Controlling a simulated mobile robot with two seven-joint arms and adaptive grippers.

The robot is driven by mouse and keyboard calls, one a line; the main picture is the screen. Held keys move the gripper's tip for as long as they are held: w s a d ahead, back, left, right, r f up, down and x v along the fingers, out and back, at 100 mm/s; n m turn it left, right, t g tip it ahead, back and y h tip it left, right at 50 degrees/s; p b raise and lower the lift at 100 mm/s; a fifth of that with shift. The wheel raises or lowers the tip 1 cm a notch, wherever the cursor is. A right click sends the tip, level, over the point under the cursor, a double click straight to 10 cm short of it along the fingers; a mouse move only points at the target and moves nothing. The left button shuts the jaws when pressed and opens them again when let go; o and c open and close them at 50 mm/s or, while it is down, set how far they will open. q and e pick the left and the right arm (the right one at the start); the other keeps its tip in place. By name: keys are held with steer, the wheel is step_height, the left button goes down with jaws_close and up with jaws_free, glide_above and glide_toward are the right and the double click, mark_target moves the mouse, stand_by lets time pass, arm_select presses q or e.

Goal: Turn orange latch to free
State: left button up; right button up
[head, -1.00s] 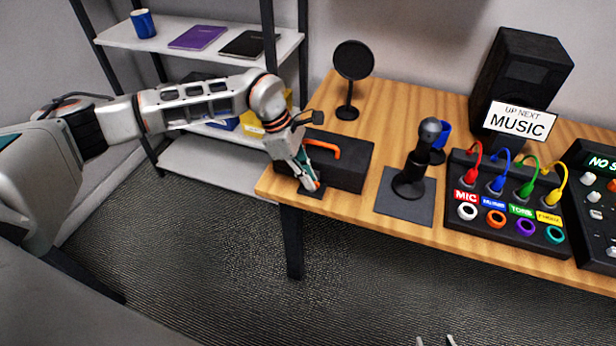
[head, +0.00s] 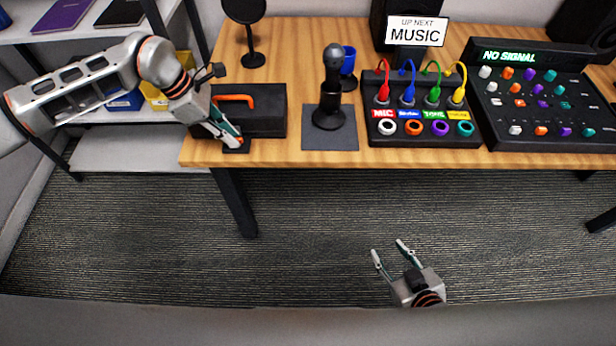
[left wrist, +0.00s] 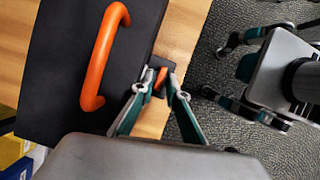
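The black case (head: 268,110) with an orange handle (head: 233,98) sits at the left end of the table. In the left wrist view, the small orange latch (left wrist: 160,82) is on a dark mount beside the case (left wrist: 60,75). My left gripper (head: 238,142) reaches down at the front of the case. In the left wrist view, its fingertips (left wrist: 161,80) are close together on both sides of the latch and seem to touch it. The fingers partly hide the latch in the head view. My right gripper (head: 388,247) is open and empty over the floor in front of the table.
A microphone (head: 331,85) stands on a dark mat right of the case. A cable box (head: 424,110) with coloured plugs and a mixer (head: 540,100) lie further right. A round dark screen (head: 250,35) stands behind the case. A shelf is at the left.

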arm_select(q)
steer(key=shift+s+n+t+p, duration=0.15)
steer(key=shift+n+t+p, duration=0.2)
steer(key=shift+n, duration=0.65)
steer(key=n, duration=0.2)
steer(key=n+t, duration=0.1)
steer(key=shift+s+d+r+n+t+y, duration=0.15)
steer(key=shift+n+t+y, duration=0.1)
steer(key=shift+n+y, duration=0.15)
steer(key=v, duration=0.8)
steer(key=s+d+n+g+h, duration=0.2)
steer(key=s+d, duration=0.6)
steer(key=d, duration=0.4)
steer(key=s+d+f+n+g+h+b, duration=0.1)
steer(key=s+d+n+g+h, duration=0.1)
steer(key=s+d+n, duration=0.3)
steer(key=shift+s+d+f+g+h, duration=0.4)
steer(key=shift+s+d, duration=1.85)
steer(key=shift+d, duration=1.35)
